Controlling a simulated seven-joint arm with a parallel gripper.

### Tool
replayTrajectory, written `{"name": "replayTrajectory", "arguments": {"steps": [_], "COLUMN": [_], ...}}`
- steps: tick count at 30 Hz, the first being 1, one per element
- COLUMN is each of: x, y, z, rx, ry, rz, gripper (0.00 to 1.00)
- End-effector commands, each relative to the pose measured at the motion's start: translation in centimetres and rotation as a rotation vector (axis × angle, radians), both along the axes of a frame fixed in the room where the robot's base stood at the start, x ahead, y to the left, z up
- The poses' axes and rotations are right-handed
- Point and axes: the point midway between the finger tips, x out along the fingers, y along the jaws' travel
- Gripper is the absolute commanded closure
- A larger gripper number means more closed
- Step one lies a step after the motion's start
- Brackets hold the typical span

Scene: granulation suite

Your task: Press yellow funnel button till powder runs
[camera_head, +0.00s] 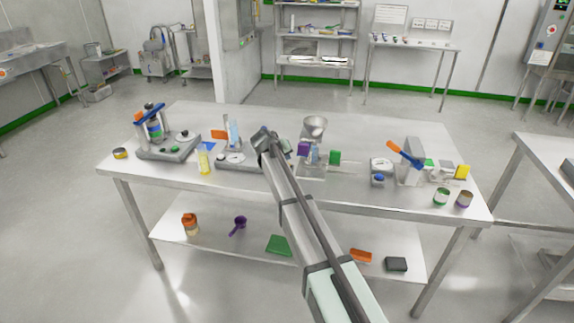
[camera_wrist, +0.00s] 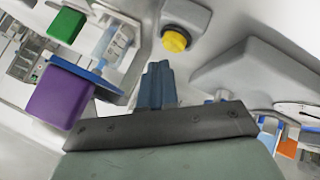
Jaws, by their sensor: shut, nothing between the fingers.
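The yellow button (camera_wrist: 175,40) is a round cap on a grey housing (camera_wrist: 186,22), at the top middle of the wrist view. My gripper (camera_wrist: 158,68) is shut and empty, its fingertips just below the button in that picture and apart from it. In the head view my gripper (camera_head: 263,140) is over the middle of the table and hides the button. A metal funnel (camera_head: 315,125) stands right of my gripper at the back of the table. I see no powder running.
A purple block (camera_wrist: 60,95) and a green block (camera_wrist: 67,24) are left of my fingers in the wrist view. The front of the table (camera_head: 250,186) is mostly clear.

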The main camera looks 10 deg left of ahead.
Motion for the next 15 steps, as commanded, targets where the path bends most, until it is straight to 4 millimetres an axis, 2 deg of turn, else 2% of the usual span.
{"name": "replayTrajectory", "arguments": {"steps": [10, 15], "x": [0.0, 0.01], "y": [0.01, 0.01], "z": [0.11, 0.92], "rx": [0.0, 0.0], "ry": [0.0, 0.0], "rz": [0.0, 0.0], "gripper": [1.0, 1.0]}}
